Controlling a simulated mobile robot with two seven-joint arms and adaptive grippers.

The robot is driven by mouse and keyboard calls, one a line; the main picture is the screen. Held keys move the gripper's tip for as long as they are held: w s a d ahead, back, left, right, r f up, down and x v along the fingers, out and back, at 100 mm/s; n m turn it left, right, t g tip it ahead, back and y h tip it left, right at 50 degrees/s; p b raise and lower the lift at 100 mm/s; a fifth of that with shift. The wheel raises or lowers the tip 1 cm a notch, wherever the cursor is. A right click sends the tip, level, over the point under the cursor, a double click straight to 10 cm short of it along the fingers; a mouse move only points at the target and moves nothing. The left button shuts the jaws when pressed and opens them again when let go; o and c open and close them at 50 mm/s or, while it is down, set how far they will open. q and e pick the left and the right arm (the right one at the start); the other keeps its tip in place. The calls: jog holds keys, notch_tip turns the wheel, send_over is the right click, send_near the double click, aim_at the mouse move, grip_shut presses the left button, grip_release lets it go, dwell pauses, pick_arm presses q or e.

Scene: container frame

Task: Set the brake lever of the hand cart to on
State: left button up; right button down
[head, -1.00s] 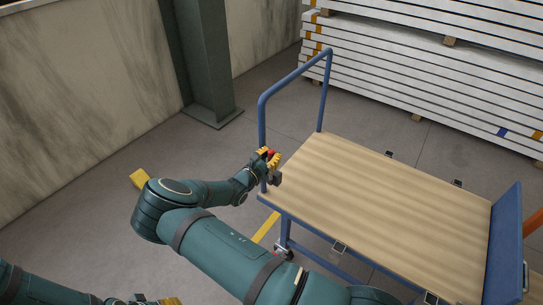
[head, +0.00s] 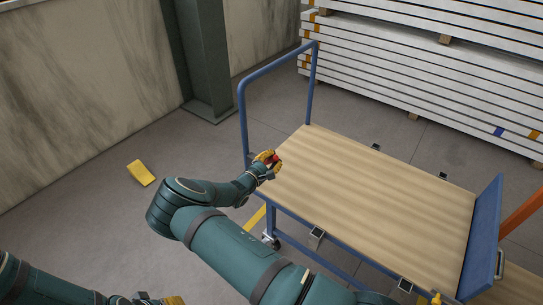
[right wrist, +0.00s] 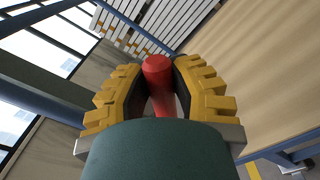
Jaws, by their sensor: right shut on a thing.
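The hand cart has a blue tube handle (head: 243,115), a wooden deck (head: 375,205) and a blue end panel (head: 484,235). Its red brake lever (head: 274,157) shows as a small red bit at the deck's left corner. My right gripper (head: 268,160) is there, shut on the lever. In the right wrist view the red round-ended lever (right wrist: 157,75) stands between the yellow ridged fingers of my right gripper (right wrist: 160,95). The lever's lower end and mount are hidden. My left gripper (head: 160,301) is at the bottom edge, mostly cut off.
A stack of white panels (head: 420,75) stands behind the cart. A dark green column (head: 205,60) and a stained wall (head: 80,80) are at the left. A yellow piece (head: 141,172) lies on the floor, which is otherwise open left of the cart.

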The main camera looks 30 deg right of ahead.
jog(key=shift+s+d+f+m, duration=0.15)
jog(key=shift+s+f+m, duration=0.3)
jog(key=shift+f+m, duration=0.2)
jog(key=shift+s+d+f+m, duration=0.15)
jog(key=shift+s+f+m, duration=0.25)
jog(key=shift+f+m, duration=0.25)
jog(key=c, duration=1.1)
grip_release()
jog(key=v, duration=1.2)
